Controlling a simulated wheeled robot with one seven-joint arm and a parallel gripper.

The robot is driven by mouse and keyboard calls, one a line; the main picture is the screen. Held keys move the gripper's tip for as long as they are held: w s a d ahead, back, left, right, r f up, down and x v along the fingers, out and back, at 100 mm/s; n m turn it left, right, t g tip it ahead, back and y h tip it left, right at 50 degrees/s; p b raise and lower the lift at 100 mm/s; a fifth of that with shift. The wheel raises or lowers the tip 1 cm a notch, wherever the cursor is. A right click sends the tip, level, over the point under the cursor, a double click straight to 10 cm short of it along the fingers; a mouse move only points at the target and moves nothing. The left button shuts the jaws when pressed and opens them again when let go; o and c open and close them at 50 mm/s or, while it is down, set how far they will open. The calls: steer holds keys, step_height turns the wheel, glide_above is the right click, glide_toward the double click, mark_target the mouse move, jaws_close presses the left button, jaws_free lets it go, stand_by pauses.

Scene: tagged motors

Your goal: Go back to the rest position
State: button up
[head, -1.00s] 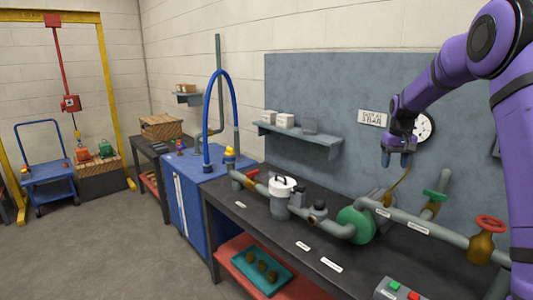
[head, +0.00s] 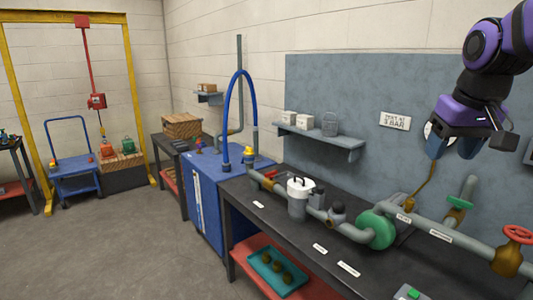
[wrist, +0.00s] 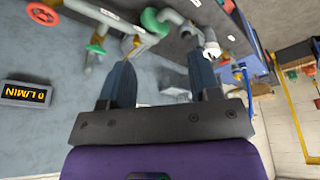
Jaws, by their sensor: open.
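My purple arm reaches in from the right edge of the head view. My gripper (head: 455,147) hangs in the air above the right part of the workbench, in front of the blue-grey wall panel (head: 340,85). Its two blue fingers are apart and nothing is between them. The gripper also shows in the wrist view (wrist: 165,85), with its fingers spread and the bench pipework beyond them. It touches nothing that I can see. It partly hides the round white gauge on the panel.
The dark bench (head: 275,215) carries grey pipework with a green pump (head: 377,230), a white-lidded canister (head: 299,195) and a red valve wheel (head: 518,235). A blue cabinet (head: 205,200) with a blue hose stands left of it.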

steer(key=s+a+f+t, duration=0.1)
steer(key=s+f, duration=0.1)
steer(key=s, duration=0.6)
steer(key=s+a+f, duration=0.2)
steer(key=s, duration=0.5)
steer(key=shift+s+t, duration=0.35)
steer(key=shift+t, duration=0.05)
steer(key=shift+a+r, duration=0.1)
stand_by(1.4)
